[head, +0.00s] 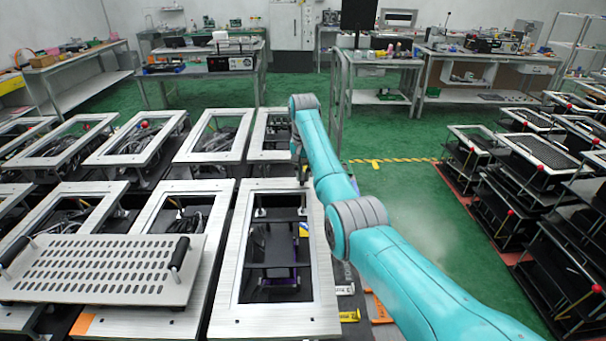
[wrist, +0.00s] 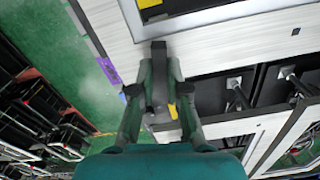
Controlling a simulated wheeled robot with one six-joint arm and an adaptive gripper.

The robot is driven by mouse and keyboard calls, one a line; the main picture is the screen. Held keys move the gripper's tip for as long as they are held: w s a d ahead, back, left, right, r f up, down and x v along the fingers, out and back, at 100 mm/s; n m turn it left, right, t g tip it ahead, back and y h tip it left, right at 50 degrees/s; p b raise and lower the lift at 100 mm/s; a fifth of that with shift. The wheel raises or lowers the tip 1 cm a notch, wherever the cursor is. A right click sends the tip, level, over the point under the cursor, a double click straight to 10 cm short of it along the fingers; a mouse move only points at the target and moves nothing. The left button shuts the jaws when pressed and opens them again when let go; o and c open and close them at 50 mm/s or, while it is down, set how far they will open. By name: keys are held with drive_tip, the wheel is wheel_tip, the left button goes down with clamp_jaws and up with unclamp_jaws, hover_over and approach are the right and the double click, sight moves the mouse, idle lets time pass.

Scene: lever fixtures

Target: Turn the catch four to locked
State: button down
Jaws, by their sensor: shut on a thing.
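In the wrist view my gripper (wrist: 159,76) has its two fingers on either side of a dark upright lever (wrist: 158,52), shut on it. The lever stands at the edge of a pale brushed-metal frame (wrist: 200,38). A small yellow piece (wrist: 172,111) shows below the lever, between the fingers. I see no number or locked mark that I can read, so I cannot tell which catch this is by label.
Several metal-framed fixtures stand in rows at left; a near frame (head: 229,290) is beside my arm. A perforated plate (head: 100,270) with black handles lies at left. Dark racks (head: 505,205) stand at right. Green floor (head: 415,215) is clear between.

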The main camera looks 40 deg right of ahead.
sight(303, 176)
drive_tip(key=m, duration=0.4)
drive_tip(key=shift+m, duration=0.3)
drive_tip(key=m, duration=0.3)
drive_tip(key=shift+m, duration=0.3)
drive_tip(key=m, duration=0.3)
drive_tip(key=shift+m, duration=2)
drive_tip(key=c, duration=1.2)
unclamp_jaws()
drive_tip(key=shift+o, duration=0.2)
drive_tip(key=shift+r, duration=0.1)
wheel_tip(303, 176, up, 7)
drive_tip(key=shift+r, duration=0.15)
